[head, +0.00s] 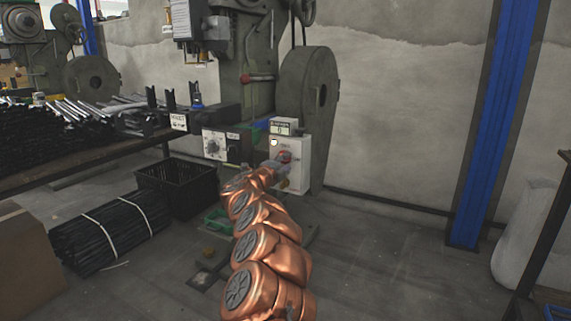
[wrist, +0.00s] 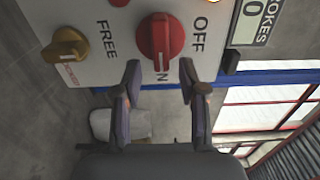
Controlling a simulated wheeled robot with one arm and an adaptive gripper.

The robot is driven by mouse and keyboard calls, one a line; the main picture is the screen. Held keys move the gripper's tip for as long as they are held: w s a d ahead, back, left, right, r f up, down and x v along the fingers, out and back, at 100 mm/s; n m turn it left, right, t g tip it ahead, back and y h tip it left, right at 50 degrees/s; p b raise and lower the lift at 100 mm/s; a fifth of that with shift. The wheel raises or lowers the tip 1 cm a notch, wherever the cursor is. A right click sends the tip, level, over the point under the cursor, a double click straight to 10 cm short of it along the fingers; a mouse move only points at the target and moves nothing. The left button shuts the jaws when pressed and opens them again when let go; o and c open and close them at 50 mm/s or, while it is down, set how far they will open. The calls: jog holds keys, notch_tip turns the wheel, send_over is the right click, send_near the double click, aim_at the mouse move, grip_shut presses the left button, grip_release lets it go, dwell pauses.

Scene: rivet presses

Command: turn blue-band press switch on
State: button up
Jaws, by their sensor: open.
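The press (head: 250,60) is a grey-green machine with a large flywheel housing. A white switch box (head: 303,150) is on its lower front. In the wrist view a red rotary switch (wrist: 160,37) sits on the white panel (wrist: 95,28), with OFF to its right and FREE to its left. Lettering at its lower edge is partly hidden; I cannot tell its setting surely. My gripper (wrist: 160,68) is open, fingers either side of the red switch's lower end; contact is unclear. My gripper (head: 284,160) is at the box in the head view.
A brass-coloured knob (wrist: 68,48) is left of the red switch. A STROKES counter (wrist: 247,20) is at upper right. Another control box (head: 214,145) is left of the white box. A black crate (head: 178,185) stands on the floor.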

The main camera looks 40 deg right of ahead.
jog(key=v, duration=1.1)
jog(key=shift+a, duration=0.3)
jog(key=shift+r, duration=0.1)
dwell(0.4)
